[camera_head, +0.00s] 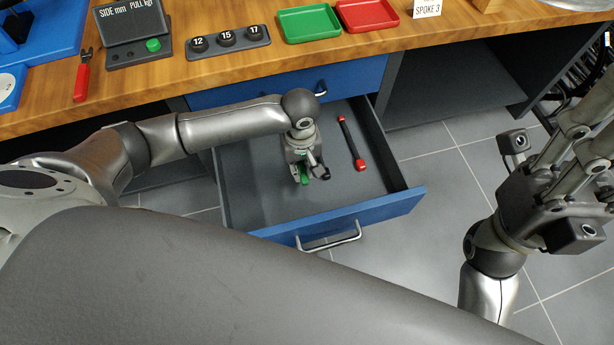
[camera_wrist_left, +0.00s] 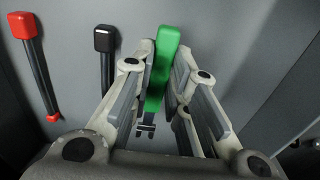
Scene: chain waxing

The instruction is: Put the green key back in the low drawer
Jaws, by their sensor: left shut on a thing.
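The low drawer (camera_head: 255,195) is pulled open. My left gripper (camera_head: 303,174) reaches down inside it and is shut on the green key (camera_head: 304,180). In the left wrist view the green key (camera_wrist_left: 163,65) is between the fingers (camera_wrist_left: 158,100), its green end pointing away. I cannot tell whether it touches the drawer floor. A red key with a black shaft (camera_head: 351,143) lies to the right in the drawer; a black key (camera_wrist_left: 105,55) lies between it and the green one. My right gripper (camera_head: 598,125) is at the right edge, its fingers partly cut off.
A shut blue drawer (camera_head: 230,96) sits above, under the wooden worktop (camera_head: 225,75). The worktop holds a green tray (camera_head: 309,23), a red tray (camera_head: 367,14), a numbered socket holder (camera_head: 228,42) and a red-handled tool (camera_head: 82,80). The drawer's front left floor is bare.

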